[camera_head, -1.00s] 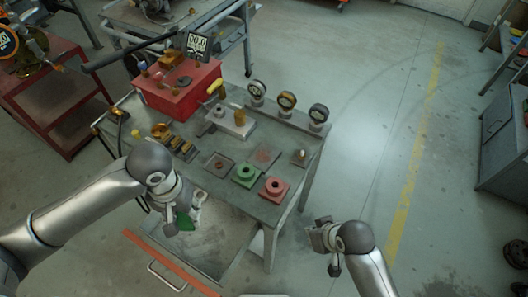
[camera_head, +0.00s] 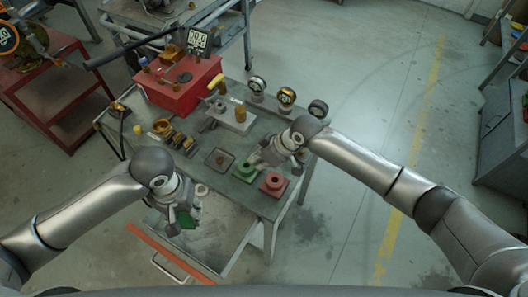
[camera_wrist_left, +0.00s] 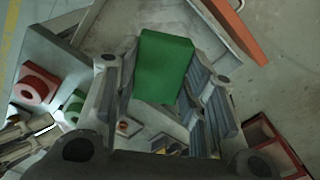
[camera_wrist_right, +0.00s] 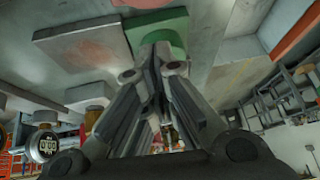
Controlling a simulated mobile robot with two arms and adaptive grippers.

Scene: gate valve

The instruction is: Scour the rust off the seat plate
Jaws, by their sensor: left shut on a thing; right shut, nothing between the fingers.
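My left gripper (camera_head: 183,222) is shut on a green scouring pad (camera_wrist_left: 163,68), held above the open drawer, in front of the bench. My right gripper (camera_head: 254,161) is shut and empty, low over the bench by the seat plate. Its fingertips point at the green flanged part (camera_head: 245,173), which also shows in the right wrist view (camera_wrist_right: 158,32). I cannot tell whether they touch anything.
Several gauges (camera_head: 287,97) line the bench's back right edge. A red box (camera_head: 180,85) stands at back left. The drawer's orange front (camera_head: 165,252) juts out.

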